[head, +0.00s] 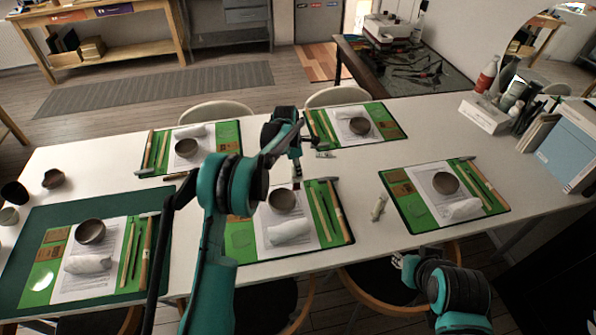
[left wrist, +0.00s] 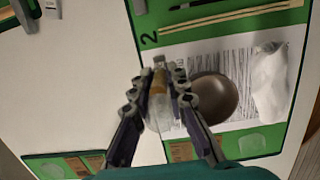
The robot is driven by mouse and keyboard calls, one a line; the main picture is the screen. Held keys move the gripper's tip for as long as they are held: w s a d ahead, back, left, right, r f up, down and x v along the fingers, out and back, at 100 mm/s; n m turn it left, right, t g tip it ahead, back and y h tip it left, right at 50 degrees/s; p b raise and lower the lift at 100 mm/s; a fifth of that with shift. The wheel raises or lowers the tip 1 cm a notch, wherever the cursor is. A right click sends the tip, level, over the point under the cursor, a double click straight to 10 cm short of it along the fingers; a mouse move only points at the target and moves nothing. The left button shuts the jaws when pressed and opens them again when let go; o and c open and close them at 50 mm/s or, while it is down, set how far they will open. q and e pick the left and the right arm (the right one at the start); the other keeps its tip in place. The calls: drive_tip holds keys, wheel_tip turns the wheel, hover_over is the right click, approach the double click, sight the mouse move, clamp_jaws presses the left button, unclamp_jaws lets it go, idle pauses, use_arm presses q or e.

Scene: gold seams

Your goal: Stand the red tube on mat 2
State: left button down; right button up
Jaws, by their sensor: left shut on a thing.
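My left gripper (head: 296,172) hangs over the far edge of the front middle mat (head: 262,248), near its bowl. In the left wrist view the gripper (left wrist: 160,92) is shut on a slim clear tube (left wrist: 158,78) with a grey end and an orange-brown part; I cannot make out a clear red. The fingers hide part of it. The mat there bears the number 2 (left wrist: 149,40). The mat's brown bowl (left wrist: 215,98) is just right of the gripper, and the white roll (left wrist: 270,80) farther right. My right gripper (head: 400,262) is low at the right, its fingers too small to judge.
A small pale upright thing (head: 379,207) stands on bare table left of the right mat (head: 414,226). Other green mats with bowls, rolls and sticks lie around. A white box (head: 484,115) and bottles stand at the back right. Bare white table separates the mats.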

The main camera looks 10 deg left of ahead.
use_arm(q)
drive_tip(key=shift+s+f+b, duration=0.1)
drive_tip(key=shift+f+b, duration=0.35)
drive_tip(key=shift+f, duration=0.1)
drive_tip(key=c, duration=1.7)
unclamp_jaws()
drive_tip(key=shift+o, duration=1)
drive_tip(key=shift+f, duration=0.1)
